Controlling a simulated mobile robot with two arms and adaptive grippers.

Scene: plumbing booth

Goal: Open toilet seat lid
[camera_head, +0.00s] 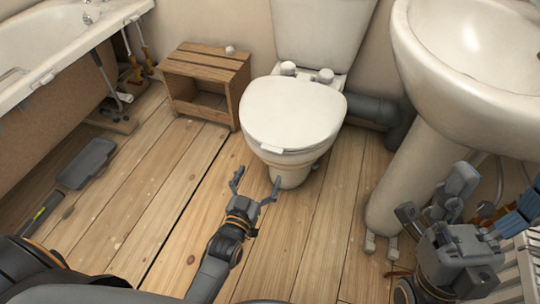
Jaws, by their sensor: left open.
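The white toilet (285,170) stands against the back wall, right of the picture's middle. Its lid (292,112) is down over the bowl, with a small tab (271,149) at its front edge and hinge pieces (304,72) at the back. My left gripper (257,184) is open and empty, in front of the toilet and below the lid's front edge; it looks apart from the lid. My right gripper (436,190) is at the lower right, in front of the sink pedestal. Its fingers are seen at an angle, so their opening is unclear.
A wooden crate (237,94) stands just left of the toilet. The white sink (480,110) and its pedestal (402,185) are on the right. A bathtub (60,60) is at the upper left.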

